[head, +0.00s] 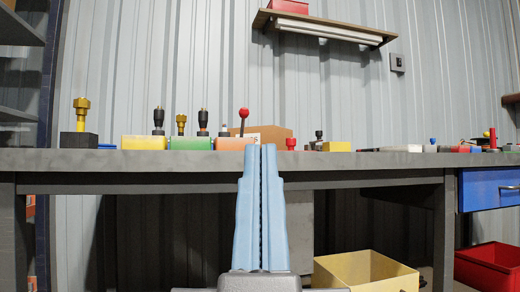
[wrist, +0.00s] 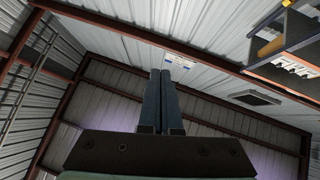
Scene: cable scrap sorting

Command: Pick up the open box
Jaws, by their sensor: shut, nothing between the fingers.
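My gripper (head: 260,148) stands upright in the middle of the head view, its two blue fingers together and empty. In the wrist view the gripper (wrist: 160,73) is also shut and points at the ceiling. A brown cardboard box (head: 272,132) stands on the workbench, behind my fingertips and partly hidden by them and small parts; whether its top is open cannot be told. A yellow open-topped box (head: 385,287) is low under the bench, right of my gripper. A red open-topped box (head: 492,270) is at the lower right. Which one the task means is unclear.
The grey workbench (head: 120,161) crosses the view, its edge behind my fingers. Yellow, green and orange blocks with knobs line its left half; small tools lie at right. A blue drawer (head: 489,188) is at right. A wall shelf (head: 325,25) hangs above.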

